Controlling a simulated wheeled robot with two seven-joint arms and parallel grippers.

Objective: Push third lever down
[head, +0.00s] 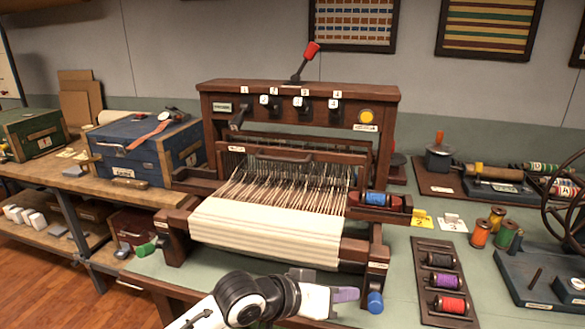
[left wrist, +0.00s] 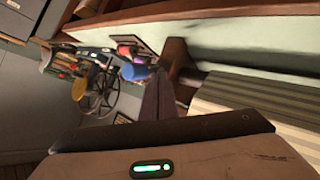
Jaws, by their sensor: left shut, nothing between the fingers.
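The wooden loom (head: 300,150) stands on the bench in the middle of the head view. A row of short dark levers lies under small number labels on its top beam. The third lever (head: 304,104) sits under its label, with a white tag beside it. The first lever (head: 237,119) hangs lower than the others. My left gripper (head: 345,295) is shut and empty, low in front of the loom, well below and apart from the levers. In the left wrist view its dark finger (left wrist: 158,97) shows beside the striped cloth (left wrist: 245,105). My right gripper is out of view.
A red-knobbed lever (head: 304,62) rises from the beam top, and a yellow button (head: 366,117) is at its right. A blue chest (head: 140,145) stands at left. A spool tray (head: 445,280) and a wheeled device (head: 560,220) stand at right.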

